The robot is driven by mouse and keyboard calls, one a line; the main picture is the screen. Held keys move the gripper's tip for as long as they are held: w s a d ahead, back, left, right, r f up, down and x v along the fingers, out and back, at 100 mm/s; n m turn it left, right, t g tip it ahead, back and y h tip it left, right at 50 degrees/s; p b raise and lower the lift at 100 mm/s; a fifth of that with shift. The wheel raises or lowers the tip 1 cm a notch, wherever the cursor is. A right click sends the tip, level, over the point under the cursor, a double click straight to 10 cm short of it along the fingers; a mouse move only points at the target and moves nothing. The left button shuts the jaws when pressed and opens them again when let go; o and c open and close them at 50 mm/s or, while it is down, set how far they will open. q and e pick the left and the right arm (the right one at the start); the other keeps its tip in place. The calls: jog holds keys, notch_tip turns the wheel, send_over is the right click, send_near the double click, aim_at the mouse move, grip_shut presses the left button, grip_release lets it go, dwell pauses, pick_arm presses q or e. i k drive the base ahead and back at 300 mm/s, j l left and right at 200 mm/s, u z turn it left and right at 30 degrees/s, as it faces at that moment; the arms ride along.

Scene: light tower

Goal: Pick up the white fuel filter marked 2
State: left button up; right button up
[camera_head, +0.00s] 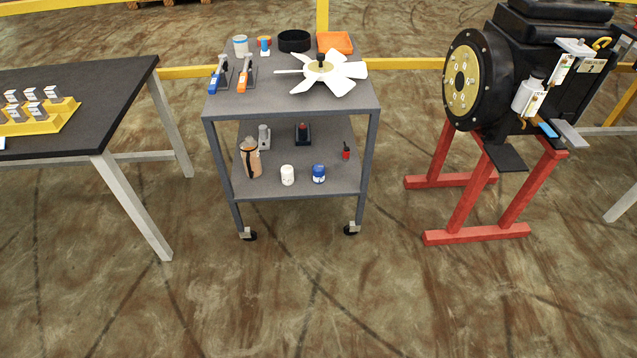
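No mark "2" can be read on anything at this size. A small white cylinder (287,175) stands upright at the front of the lower cart shelf, beside a blue can. A white canister (527,96) hangs on the near side of the black engine (545,60), with a small tag by it. I cannot tell which of these, if either, is the fuel filter. Neither of my grippers shows in the head view.
A grey two-shelf cart (360,95) on casters carries a white fan (325,73), clamps, an orange tray (335,42) and bottles. The engine rests on a red stand (470,200). A black table (90,85) at left holds a yellow rack (45,120). Floor in front is clear.

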aim_at(287, 171)
jog(key=i+l+u, duration=0.2)
jog(key=i, duration=0.3)
jog(key=i+l+u, duration=0.2)
jog(key=i+l, duration=0.15)
jog(key=i, duration=0.15)
